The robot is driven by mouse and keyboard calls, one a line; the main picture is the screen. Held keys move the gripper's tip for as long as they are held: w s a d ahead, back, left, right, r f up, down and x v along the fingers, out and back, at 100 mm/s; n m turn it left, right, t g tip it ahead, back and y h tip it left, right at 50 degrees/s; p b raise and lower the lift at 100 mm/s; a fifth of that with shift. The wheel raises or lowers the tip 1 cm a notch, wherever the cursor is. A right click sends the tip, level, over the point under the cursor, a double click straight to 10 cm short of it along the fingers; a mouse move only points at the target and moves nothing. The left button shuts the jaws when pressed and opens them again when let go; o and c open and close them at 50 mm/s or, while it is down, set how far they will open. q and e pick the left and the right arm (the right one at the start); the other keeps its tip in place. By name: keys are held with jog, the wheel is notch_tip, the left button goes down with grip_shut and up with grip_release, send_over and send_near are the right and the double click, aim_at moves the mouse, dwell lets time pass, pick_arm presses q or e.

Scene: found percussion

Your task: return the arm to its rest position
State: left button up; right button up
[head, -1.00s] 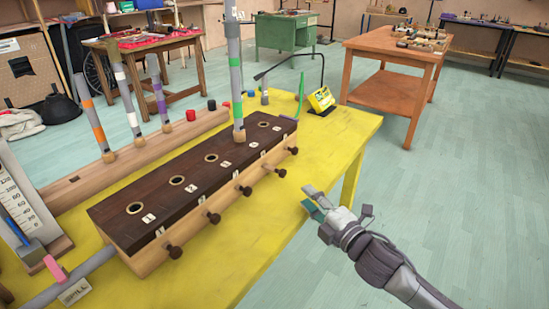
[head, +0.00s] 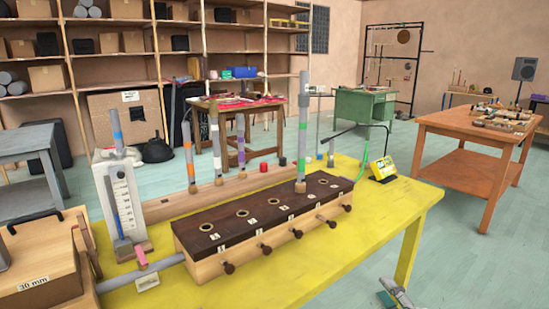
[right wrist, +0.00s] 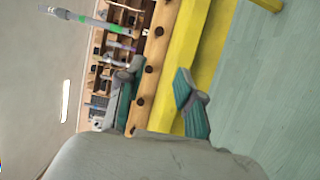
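My right gripper (head: 394,296) shows at the bottom edge of the head view, beyond the front right side of the yellow table (head: 405,205). Most of its arm is out of frame. In the right wrist view, the two teal-padded fingers of the right gripper (right wrist: 157,90) are apart with nothing between them. The dark-topped wooden chest (head: 262,218) with several holes and knobs lies past the fingers. A grey tube with a green band (head: 302,140) stands upright in the chest. My left gripper is in neither view.
A wooden rack (head: 170,205) behind the chest holds several banded tubes. A white gauge (head: 122,200) stands left, and a yellow device (head: 382,168) sits at the table's right end. An orange table (head: 470,170) stands further right. Open floor (head: 490,260) lies at the right.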

jog(key=s+d+f+m+g+h, duration=0.1)
jog(key=s+f+m+g+h, duration=0.15)
jog(key=f, duration=0.55)
jog(key=s+d+f+m+g+h, duration=0.15)
jog(key=f+m, duration=0.25)
jog(key=f, duration=0.4)
jog(key=s+d+f+m+g+h, duration=0.1)
jog(key=s+f+m+g, duration=0.2)
jog(key=f, duration=0.5)
jog(key=s+a+f+m+g, duration=0.35)
jog(key=s+f+m, duration=0.25)
jog(key=s+f, duration=0.6)
jog(key=s+a+f+m+g, duration=0.3)
jog(key=s+a+f+g, duration=0.1)
jog(key=s+f, duration=0.6)
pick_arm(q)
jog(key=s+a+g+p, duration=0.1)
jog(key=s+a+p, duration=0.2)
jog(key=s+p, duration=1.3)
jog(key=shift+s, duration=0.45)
pick_arm(e)
jog(key=s+d+g, duration=0.2)
jog(key=s+d, duration=0.1)
jog(key=s, duration=1.5)
jog(key=shift+s+r, duration=0.2)
jog(key=shift+r, duration=0.2)
